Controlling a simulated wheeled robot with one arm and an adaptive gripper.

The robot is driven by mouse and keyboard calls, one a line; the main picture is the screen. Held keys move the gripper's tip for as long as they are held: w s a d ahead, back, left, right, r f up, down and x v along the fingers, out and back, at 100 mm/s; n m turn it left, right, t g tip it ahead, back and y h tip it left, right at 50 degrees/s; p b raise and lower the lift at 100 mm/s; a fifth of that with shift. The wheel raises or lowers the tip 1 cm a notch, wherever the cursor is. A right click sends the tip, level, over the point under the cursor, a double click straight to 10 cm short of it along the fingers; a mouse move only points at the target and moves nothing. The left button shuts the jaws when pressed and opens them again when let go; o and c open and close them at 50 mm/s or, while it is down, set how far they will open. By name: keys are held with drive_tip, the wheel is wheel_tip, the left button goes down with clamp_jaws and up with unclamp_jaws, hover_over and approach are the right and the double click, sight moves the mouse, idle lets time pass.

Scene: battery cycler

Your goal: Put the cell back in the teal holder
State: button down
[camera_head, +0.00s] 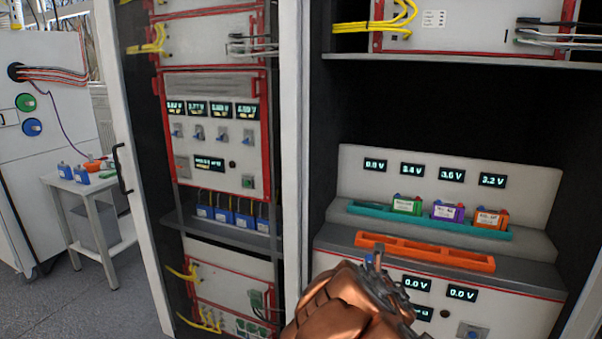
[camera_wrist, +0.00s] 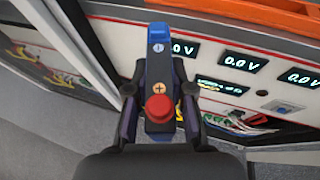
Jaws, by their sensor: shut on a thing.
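A cell (camera_wrist: 158,70) with a blue end, a dark face with minus and plus marks and a red terminal is between the two fingers of my gripper (camera_wrist: 159,95) in the wrist view. In the head view my gripper (camera_head: 374,272) is in front of the orange holder, and only a small bit of the cell shows. The teal holder (camera_head: 366,209) is on the upper ledge, behind and above my gripper. It holds a green cell (camera_head: 407,205), a purple cell (camera_head: 448,212) and an orange cell (camera_head: 491,218). Its left end is bare.
An empty orange holder (camera_head: 425,252) lies on the lower ledge. Four-digit-style displays (camera_head: 375,165) line the panel above the teal holder. The cabinet post (camera_head: 290,150) and shelf edge (camera_head: 450,60) bound the bay. Blue cells (camera_head: 82,174) sit on a side table.

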drive_tip(key=shift+n+y, duration=0.5)
drive_tip(key=shift+y, duration=0.2)
drive_tip(key=shift+f, duration=2.1)
